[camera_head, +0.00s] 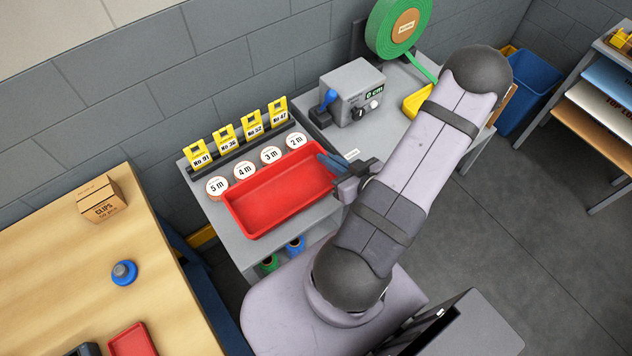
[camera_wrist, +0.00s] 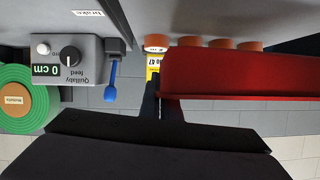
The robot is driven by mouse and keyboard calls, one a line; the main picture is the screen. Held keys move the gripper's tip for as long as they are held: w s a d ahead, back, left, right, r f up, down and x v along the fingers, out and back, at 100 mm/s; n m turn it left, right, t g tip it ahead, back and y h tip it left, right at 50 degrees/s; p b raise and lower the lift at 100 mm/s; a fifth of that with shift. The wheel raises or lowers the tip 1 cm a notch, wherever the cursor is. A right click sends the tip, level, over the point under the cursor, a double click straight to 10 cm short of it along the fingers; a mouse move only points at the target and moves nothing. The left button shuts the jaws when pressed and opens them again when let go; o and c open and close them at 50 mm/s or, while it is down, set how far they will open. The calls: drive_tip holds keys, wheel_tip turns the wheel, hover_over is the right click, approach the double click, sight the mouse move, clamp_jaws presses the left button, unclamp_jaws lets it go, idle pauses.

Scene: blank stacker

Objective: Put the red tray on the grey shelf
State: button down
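A long red tray (camera_head: 275,195) is level above the top of a grey stand (camera_head: 238,250) in the head view. In the wrist view, which is upside down, the red tray (camera_wrist: 235,75) shows with a gap between its underside and the grey surface (camera_wrist: 220,14).
Tape rolls (camera_head: 244,170) and yellow number tags (camera_head: 224,132) line the stand's back edge. Green and blue spools (camera_head: 268,263) sit on the lower shelf. A grey device (camera_head: 352,92) stands right of the tray. A second red tray (camera_head: 132,341) lies on the wooden table (camera_head: 60,250).

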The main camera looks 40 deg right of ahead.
sight(328, 175)
drive_tip(key=shift+f, duration=1.75)
drive_tip(key=shift+f+p, duration=0.4)
drive_tip(key=shift+f, duration=1.55)
drive_tip(key=shift+f, duration=0.15)
drive_tip(key=c, duration=2)
unclamp_jaws()
